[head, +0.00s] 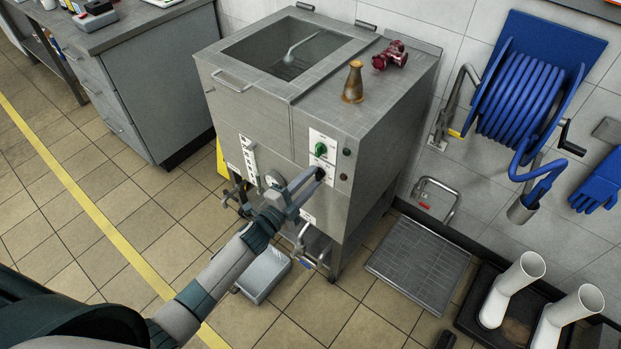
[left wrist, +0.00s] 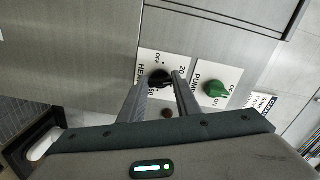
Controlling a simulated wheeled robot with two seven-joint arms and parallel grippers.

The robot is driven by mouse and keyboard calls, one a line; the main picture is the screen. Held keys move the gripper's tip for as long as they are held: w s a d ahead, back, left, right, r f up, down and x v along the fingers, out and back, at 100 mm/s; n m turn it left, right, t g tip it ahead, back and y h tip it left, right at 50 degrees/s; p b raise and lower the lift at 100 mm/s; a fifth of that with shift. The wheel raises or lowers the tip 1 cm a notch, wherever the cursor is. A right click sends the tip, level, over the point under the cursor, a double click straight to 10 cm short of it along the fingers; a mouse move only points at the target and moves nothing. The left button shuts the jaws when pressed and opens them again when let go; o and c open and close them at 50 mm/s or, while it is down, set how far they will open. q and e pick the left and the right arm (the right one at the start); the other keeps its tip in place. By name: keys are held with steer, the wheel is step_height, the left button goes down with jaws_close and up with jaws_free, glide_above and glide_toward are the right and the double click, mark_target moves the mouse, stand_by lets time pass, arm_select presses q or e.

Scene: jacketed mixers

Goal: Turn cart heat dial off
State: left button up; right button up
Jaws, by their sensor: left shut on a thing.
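The stainless steel jacketed cart (head: 265,125) stands against the tiled wall. Its black heat dial (left wrist: 157,77) sits on a white plate (left wrist: 165,65) marked HEAT, with OFF and numbers around the dial. My left gripper (head: 318,177) reaches the cart's front and is shut on this dial; its fingertips (left wrist: 162,82) also show in the left wrist view, one on each side of the dial. The fingers partly hide the dial, and I cannot tell which mark it points to. My right gripper is not in view.
A grey box (head: 264,275) lies on the floor below. A blue hose reel (head: 520,95) hangs right.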

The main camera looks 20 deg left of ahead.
arm_select(q)
steer(key=n, duration=0.4)
steer(key=n+p, duration=0.1)
steer(key=n, duration=0.7)
steer(key=shift+s+d+f+p, duration=0.1)
steer(key=shift+d+f+p, duration=0.05)
steer(key=shift+f+p, duration=0.15)
steer(key=shift+n, duration=1.1)
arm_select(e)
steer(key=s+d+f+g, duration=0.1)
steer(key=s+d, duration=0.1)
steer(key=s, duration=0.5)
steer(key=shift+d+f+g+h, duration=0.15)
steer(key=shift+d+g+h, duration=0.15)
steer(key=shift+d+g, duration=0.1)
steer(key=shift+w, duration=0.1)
arm_select(q)
steer(key=o, duration=1)
steer(key=shift+o, duration=0.2)
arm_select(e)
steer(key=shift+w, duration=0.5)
